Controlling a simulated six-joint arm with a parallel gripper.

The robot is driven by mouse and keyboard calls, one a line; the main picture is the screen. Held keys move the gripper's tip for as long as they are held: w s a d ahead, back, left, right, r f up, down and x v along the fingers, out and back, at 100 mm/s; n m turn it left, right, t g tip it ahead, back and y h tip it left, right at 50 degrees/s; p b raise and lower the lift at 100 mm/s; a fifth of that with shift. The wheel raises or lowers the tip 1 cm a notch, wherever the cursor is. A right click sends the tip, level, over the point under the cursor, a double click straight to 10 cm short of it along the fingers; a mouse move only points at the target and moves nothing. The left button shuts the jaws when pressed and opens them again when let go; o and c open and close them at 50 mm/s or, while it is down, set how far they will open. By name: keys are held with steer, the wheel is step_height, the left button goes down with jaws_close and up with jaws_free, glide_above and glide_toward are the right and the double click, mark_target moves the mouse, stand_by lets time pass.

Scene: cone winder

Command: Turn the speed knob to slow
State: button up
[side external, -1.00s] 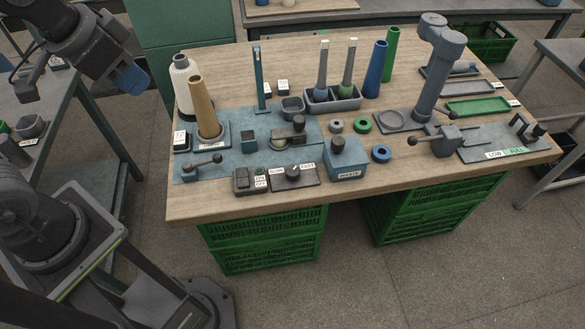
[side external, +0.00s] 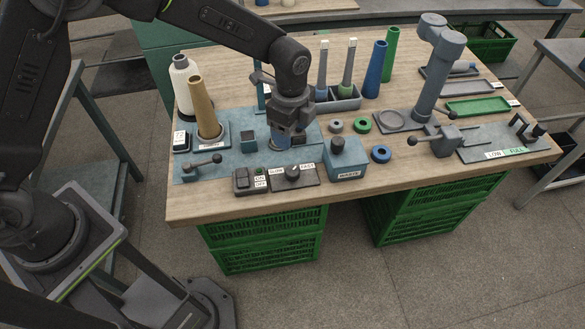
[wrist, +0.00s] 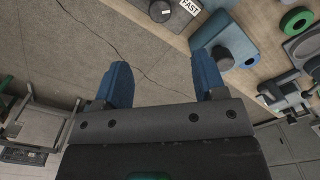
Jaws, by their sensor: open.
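The speed knob (side external: 292,171) is a dark round knob on a flat dark panel (side external: 308,181) near the front edge of the table. A SLOW label (side external: 276,171) is at its left and a FAST label (side external: 307,166) at its right. I cannot clearly tell where the knob points. In the wrist view the knob (wrist: 160,10) shows at the top edge, next to the FAST label (wrist: 189,7). My gripper (side external: 285,141) points down above the blue mat, behind the knob and apart from it. In the wrist view its blue fingers (wrist: 163,76) are spread with nothing between them.
An ON/OFF switch box (side external: 249,181) sits left of the knob panel. A blue waste box (side external: 345,160) with a dark top knob stands close on the right. A tan cone (side external: 203,108) stands further left. Green and blue rings lie to the right.

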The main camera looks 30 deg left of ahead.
mark_target(292, 171)
step_height(292, 171, down, 14)
steer(key=shift+d+f, duration=0.1)
steer(key=shift+f, duration=0.05)
stand_by(0.4)
steer(key=shift+c, duration=0.3)
steer(key=c, duration=0.9)
steer(key=shift+o, duration=0.2)
